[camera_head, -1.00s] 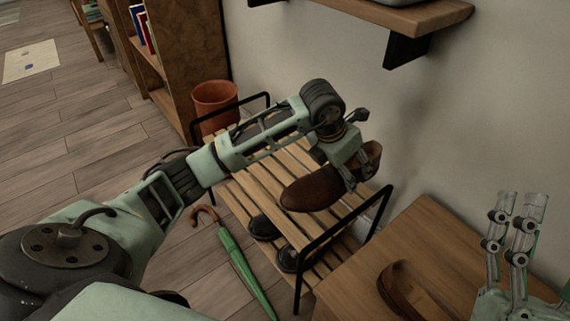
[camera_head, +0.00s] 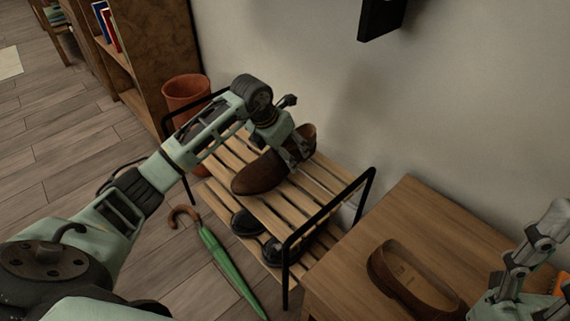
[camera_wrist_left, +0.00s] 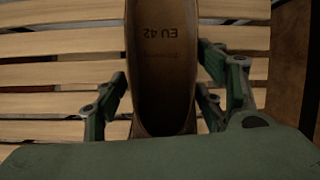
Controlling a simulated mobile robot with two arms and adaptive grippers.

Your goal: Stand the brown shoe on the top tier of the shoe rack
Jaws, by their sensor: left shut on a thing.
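My left gripper (camera_head: 293,152) is shut on a brown shoe (camera_head: 256,176), gripping it near the heel opening. The shoe is level, sole down, at the top tier of the shoe rack (camera_head: 321,206). I cannot tell whether its sole touches the slats. In the left wrist view the shoe's insole (camera_wrist_left: 166,75), marked EU 42, lies between the fingers (camera_wrist_left: 162,95), with the slats (camera_wrist_left: 60,75) behind. A second brown shoe (camera_head: 384,265) rests on the wooden table at the right. My right gripper (camera_head: 528,252) is partly cut off at the right edge; its opening is unclear.
Black shoes (camera_head: 246,224) sit on the rack's lower tier. A green umbrella (camera_head: 222,262) lies beside the rack on the floor. A terracotta pot (camera_head: 187,92) stands behind the rack's far end. The wooden table (camera_head: 413,210) stands close to the rack's near end.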

